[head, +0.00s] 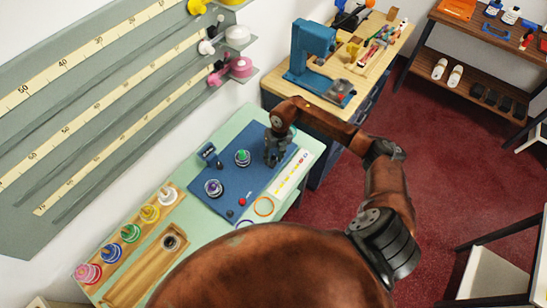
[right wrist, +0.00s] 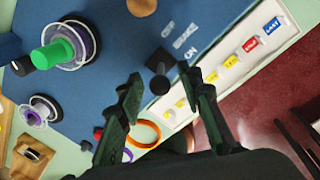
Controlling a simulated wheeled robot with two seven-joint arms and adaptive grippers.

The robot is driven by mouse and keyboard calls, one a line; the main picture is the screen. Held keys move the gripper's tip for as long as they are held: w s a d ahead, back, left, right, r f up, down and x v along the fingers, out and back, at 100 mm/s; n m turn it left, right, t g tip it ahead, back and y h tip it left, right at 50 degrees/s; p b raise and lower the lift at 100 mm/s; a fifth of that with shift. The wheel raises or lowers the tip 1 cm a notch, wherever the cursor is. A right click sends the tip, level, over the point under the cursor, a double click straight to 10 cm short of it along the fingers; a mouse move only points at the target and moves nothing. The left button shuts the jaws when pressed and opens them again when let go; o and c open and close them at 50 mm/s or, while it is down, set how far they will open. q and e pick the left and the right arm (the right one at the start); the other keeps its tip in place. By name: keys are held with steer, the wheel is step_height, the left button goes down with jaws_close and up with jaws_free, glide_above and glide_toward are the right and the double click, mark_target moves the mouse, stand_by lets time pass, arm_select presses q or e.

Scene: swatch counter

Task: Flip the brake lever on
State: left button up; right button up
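The brake lever (right wrist: 160,78) is a short black lever with a rounded end on a blue board (right wrist: 110,100). White words OFF, BRAKE and ON are printed beside it in the right wrist view. My right gripper (right wrist: 166,88) is open, with its two fingers on either side of the lever's end and a gap to each. I cannot tell how deep the fingertips reach around it. In the head view my right gripper (head: 276,156) is over the right part of the blue board (head: 228,178) and hides the lever. My left gripper is not in view.
A green-topped spool (head: 242,157) and a purple spool (head: 213,188) stand left of my right gripper. A white label strip (head: 290,172) lies to its right. An orange ring (head: 264,206) lies nearer. A wooden tray (head: 150,268) and coloured spools stand at the counter's left.

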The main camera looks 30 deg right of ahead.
jaws_close()
stand_by(0.3)
steer(key=shift+s+d+f+t+y+b, duration=0.2)
steer(key=shift+s+t, duration=0.1)
steer(key=shift+t, duration=0.1)
steer(key=shift+s+d+f+t+y+b, duration=0.1)
steer(key=shift+s+t+b, duration=0.15)
steer(key=shift+t, duration=0.15)
steer(key=shift+s+d+f+t+y+b, duration=0.1)
steer(key=shift+s+t+y+b, duration=0.25)
steer(key=shift+t, duration=0.55)
jaws_free()
